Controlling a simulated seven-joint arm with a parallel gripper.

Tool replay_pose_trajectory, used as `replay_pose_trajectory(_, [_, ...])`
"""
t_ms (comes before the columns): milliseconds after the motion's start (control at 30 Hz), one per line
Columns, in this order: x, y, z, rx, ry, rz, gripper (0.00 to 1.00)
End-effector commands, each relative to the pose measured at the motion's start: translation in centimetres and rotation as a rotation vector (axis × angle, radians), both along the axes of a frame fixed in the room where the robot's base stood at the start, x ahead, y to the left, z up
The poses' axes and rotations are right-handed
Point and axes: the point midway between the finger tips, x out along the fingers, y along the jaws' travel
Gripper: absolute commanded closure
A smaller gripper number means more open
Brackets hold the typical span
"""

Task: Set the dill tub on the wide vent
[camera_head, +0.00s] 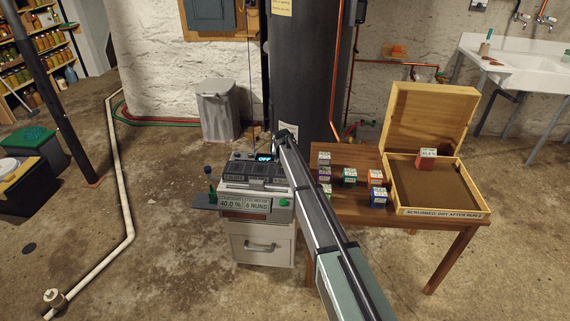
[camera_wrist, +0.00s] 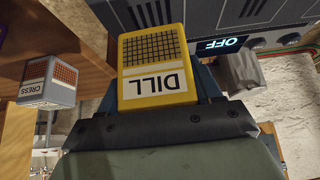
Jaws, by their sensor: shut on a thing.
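The dill tub (camera_wrist: 155,65) is yellow with a white DILL label and a dark grid, and shows upside down in the wrist view. My gripper (camera_wrist: 160,95) is shut on it, with a finger at each side. In the head view my arm hides the tub and the fingertips. The machine (camera_head: 255,183) has an OFF display and a dark slotted top. Its dark vent slots (camera_wrist: 150,12) show beyond the tub in the wrist view. The tub appears near the machine and in the air; I cannot tell the gap or which vent is the wide one.
A wooden table (camera_head: 335,205) right of the machine carries several small labelled tubs. An open wooden box (camera_head: 440,211) on it holds one red tub (camera_head: 427,158). A grey cress tub (camera_wrist: 45,82) shows left in the wrist view. A dark tank (camera_head: 305,70) stands behind the machine.

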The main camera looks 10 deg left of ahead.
Motion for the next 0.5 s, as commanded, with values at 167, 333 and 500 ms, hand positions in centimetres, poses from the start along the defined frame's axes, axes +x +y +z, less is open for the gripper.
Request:
replay_pose_trajectory(167, [0.0, 0.0, -1.9, -0.001, 0.000, 0.001, 0.68])
replay_pose_trajectory(333, [0.0, 0.0, -3.4, -0.001, 0.000, 0.001, 0.68])
replay_pose_trajectory(500, [0.0, 0.0, -3.4, -0.001, -0.001, 0.001, 0.68])
